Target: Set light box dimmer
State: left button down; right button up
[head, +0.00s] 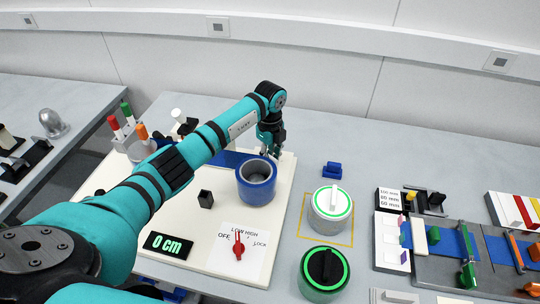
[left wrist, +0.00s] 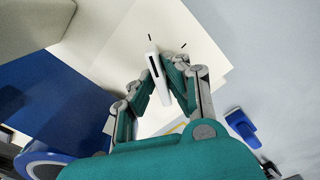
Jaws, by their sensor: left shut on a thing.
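The white board (head: 222,212) lies on the table. A red knob (head: 238,246) stands on its front part, ringed by the printed words OFF, LOW, HIGH and LOCK. A black display (head: 167,245) to its left reads 0 cm in green. My left gripper (head: 270,150) is at the far right part of the board, behind a blue cylinder (head: 256,181). In the left wrist view my left gripper (left wrist: 160,78) is shut on a slim white piece with a dark slot (left wrist: 152,62), over the pale surface. In the head view the gripper hides this piece. My right gripper is not in view.
A small black block (head: 205,199) stands left of the blue cylinder. Two round containers with green rings, one white-topped (head: 331,205) and one black-topped (head: 324,271), stand right of the board. A small blue block (head: 332,170) lies behind them. The table's back right is clear.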

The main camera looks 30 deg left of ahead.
pick_arm(q)
jog(key=shift+m+b, duration=0.45)
jog(key=shift+m, duration=0.25)
jog(key=m+b, duration=0.2)
jog(key=m, duration=0.2)
jog(key=m+b, duration=0.2)
jog(key=m, duration=0.1)
jog(key=shift+m, duration=0.4)
jog(key=m+b, duration=0.2)
jog(key=m, duration=0.1)
jog(key=shift+m, duration=0.3)
jog(key=m+b, duration=0.2)
jog(key=m, duration=0.3)
jog(key=shift+m, duration=0.3)
jog(key=m+b, duration=0.2)
jog(key=m, duration=0.3)
jog(key=shift+r, duration=0.1)
jog(key=shift+m, duration=0.3)
